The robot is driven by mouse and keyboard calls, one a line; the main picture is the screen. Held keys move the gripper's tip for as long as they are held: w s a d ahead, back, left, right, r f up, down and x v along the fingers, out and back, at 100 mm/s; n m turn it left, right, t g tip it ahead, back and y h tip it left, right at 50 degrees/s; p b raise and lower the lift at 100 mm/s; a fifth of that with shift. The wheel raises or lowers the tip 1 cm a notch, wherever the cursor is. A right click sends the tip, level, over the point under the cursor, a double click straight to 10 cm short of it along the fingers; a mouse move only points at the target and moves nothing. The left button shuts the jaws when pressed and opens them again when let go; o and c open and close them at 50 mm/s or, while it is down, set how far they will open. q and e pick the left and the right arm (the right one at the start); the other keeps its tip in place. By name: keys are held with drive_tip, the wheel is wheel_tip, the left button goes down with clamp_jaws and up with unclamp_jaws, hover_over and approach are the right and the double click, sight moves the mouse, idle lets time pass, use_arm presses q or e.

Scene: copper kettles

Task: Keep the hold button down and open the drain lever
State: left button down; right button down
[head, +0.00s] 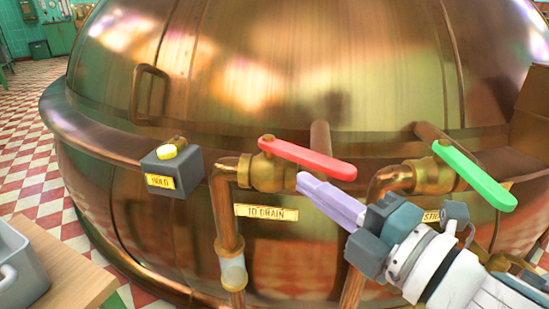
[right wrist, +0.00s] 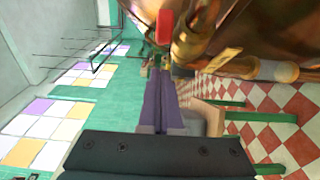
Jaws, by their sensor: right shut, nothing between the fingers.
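The hold button is a yellow button (head: 167,152) on top of a grey box (head: 184,174) with a HOLD label, on the copper kettle's rim. Nothing is touching it. The drain lever is a red handle (head: 312,160) on a brass valve (head: 262,174), pointing right above the DRAIN plate (head: 265,212). In the right wrist view the red handle (right wrist: 163,27) shows end-on beyond the fingertips. My right gripper (head: 301,181) is shut and empty, its lilac fingers just below the red handle in the head view. I cannot tell whether they touch it. My left gripper is out of view.
A green lever (head: 474,177) on another brass valve stands to the right, close to my right wrist. The large copper kettle (head: 240,80) fills the background. A wooden table (head: 68,268) with a grey container (head: 18,268) is at lower left. Checkered floor lies open at left.

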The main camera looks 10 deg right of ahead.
sight(345, 164)
drive_tip(key=shift+w+d, duration=0.3)
drive_tip(key=shift+d, duration=0.2)
drive_tip(key=shift+w+d, duration=0.3)
drive_tip(key=shift+d, duration=0.2)
drive_tip(key=shift+d, duration=0.1)
drive_tip(key=shift+n+g+y, duration=0.4)
drive_tip(key=shift+n+y, duration=0.2)
drive_tip(key=shift+y, duration=0.2)
drive_tip(key=w+d+b, duration=0.2)
drive_tip(key=d, duration=0.1)
drive_tip(key=shift+w+d, duration=0.2)
drive_tip(key=shift+d, duration=0.1)
